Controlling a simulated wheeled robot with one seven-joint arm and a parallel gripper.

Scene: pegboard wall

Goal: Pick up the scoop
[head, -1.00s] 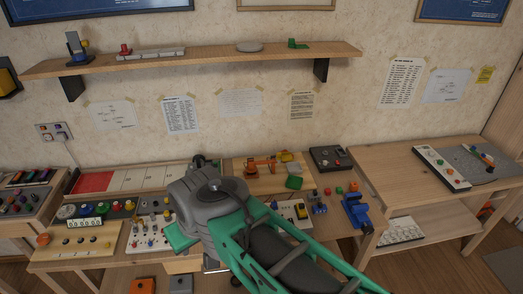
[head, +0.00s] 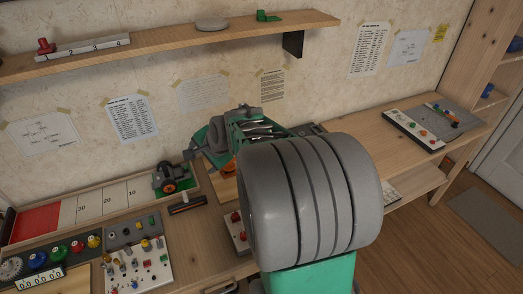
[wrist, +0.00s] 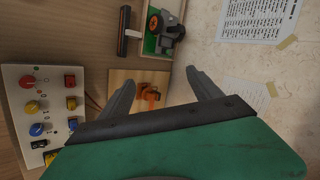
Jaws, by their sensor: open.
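No scoop can be made out for certain. An orange piece (wrist: 150,93) sits on a light wooden board (wrist: 118,78) in the wrist view, between my fingers in the picture. In the head view only a bit of orange (head: 229,167) shows beside my arm. My gripper (wrist: 160,78) is open and empty, its two dark fingers spread apart above the bench. It is at the far end of my arm in the head view, where its fingers are hard to make out. My arm hides much of the board there.
A black wheeled toy (head: 170,178) stands at the end of a numbered lane (head: 95,205). A dark bar-shaped tool (head: 187,205) lies near it. A panel of knobs (wrist: 38,105) is beside the board. A shelf (head: 170,45) and papers are on the wall behind.

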